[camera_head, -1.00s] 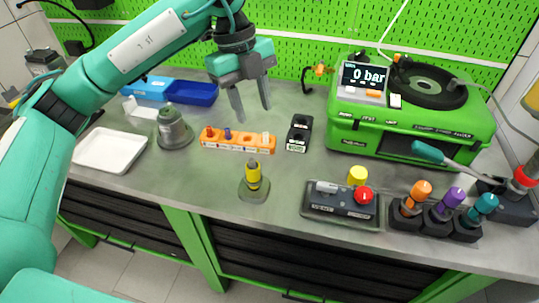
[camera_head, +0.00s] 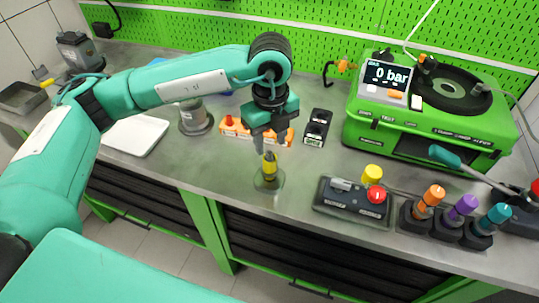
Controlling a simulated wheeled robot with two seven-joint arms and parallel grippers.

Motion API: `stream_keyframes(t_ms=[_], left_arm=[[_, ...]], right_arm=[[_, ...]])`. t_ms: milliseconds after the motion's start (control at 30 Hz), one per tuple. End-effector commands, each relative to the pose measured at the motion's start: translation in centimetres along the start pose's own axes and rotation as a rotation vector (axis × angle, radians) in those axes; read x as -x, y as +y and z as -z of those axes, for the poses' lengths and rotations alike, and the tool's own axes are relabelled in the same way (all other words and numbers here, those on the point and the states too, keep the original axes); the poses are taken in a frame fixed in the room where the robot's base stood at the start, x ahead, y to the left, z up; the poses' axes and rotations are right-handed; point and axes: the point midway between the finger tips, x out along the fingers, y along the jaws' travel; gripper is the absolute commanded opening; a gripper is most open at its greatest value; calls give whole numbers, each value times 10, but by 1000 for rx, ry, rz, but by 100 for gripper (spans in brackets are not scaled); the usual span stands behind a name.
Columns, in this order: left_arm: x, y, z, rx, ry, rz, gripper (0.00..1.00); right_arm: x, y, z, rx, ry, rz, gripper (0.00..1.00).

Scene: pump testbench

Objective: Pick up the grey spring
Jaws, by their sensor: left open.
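My left gripper (camera_head: 270,145) points down over the middle of the bench and is open. Its fingers are just above a small yellow and dark part (camera_head: 269,166) that stands upright on a round grey base (camera_head: 268,183). I cannot tell whether they touch it. The orange holder (camera_head: 236,131) with small parts is behind the gripper and partly hidden by it. I cannot make out a grey spring. My right gripper is not in view.
A black two-pocket tray (camera_head: 317,127) stands right of the gripper. A black control box (camera_head: 350,203) with a red knob and several colored-handled tools are front right. The green testbench (camera_head: 430,135) reads 0 bar. A grey cylinder part (camera_head: 194,118) and white tray (camera_head: 135,136) are left.

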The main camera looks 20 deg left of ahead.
Motion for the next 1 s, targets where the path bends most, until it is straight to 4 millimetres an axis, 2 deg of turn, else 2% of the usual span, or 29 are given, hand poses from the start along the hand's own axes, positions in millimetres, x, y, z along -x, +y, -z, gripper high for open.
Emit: stream_keyframes(t_ms=[33,200,467,700,1000], left_arm=[[-5,3,0,0,2,-5,41],[-26,2,1,0,2,-1,41],[-29,2,0,0,1,1,41],[-29,2,0,0,1,1,0],[-28,1,0,0,1,1,0]], right_arm=[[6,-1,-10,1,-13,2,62],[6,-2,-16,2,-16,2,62],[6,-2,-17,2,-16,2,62],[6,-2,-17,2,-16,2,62],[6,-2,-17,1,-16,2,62]])
